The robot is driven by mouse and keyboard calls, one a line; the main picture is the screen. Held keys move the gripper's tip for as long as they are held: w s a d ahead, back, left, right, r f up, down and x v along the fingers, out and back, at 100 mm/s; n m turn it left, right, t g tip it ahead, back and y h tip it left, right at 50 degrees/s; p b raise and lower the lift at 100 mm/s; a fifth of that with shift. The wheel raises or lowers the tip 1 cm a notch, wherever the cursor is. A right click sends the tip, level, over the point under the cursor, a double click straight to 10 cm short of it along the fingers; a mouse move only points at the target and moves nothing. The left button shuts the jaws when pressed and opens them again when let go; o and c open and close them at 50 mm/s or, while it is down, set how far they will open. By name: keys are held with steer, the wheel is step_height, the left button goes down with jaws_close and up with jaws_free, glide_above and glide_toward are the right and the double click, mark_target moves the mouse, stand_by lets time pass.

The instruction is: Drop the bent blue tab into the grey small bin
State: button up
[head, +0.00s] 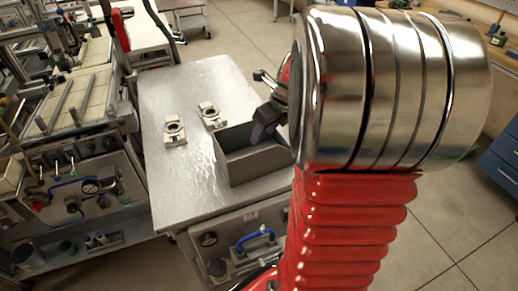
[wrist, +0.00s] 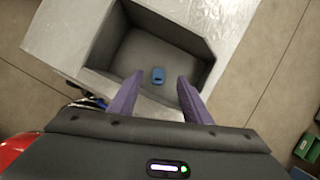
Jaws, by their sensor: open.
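The blue tab (wrist: 158,75) shows in the wrist view inside the grey small bin (wrist: 188,32), seen against its floor. It appears between my gripper's fingertips in the picture but touches neither finger. My gripper (wrist: 160,77) has two purple fingers, spread apart and empty, pointing down over the bin. In the head view the bin (head: 262,165) stands near the right front edge of the metal table. My gripper (head: 260,130) is at its opening there, partly hidden by my arm. The tab is not visible in the head view. Its bend is too small to make out.
Two pale fixtures with round openings, one on the left (head: 175,130) and one beside the bin (head: 210,114), sit on the metal table (head: 165,95). The table's left and back areas are clear. A bench with machinery (head: 75,110) stands to the left.

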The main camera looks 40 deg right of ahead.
steer(key=v, duration=1.3)
steer(key=shift+r, duration=0.1)
stand_by(0.5)
steer(key=s+a+f+n, duration=0.1)
steer(key=s+a+n, duration=0.2)
steer(key=a+n, duration=0.6)
steer(key=s+a+f+n, duration=0.1)
steer(key=s+a+n, duration=0.1)
steer(key=a+n, duration=0.7)
steer(key=s+a+f+n+t, duration=0.1)
steer(key=s+a+n, duration=0.2)
steer(key=a+n, duration=0.6)
steer(key=n, duration=0.8)
steer(key=shift+s+f, duration=0.2)
steer(key=shift+s, duration=0.1)
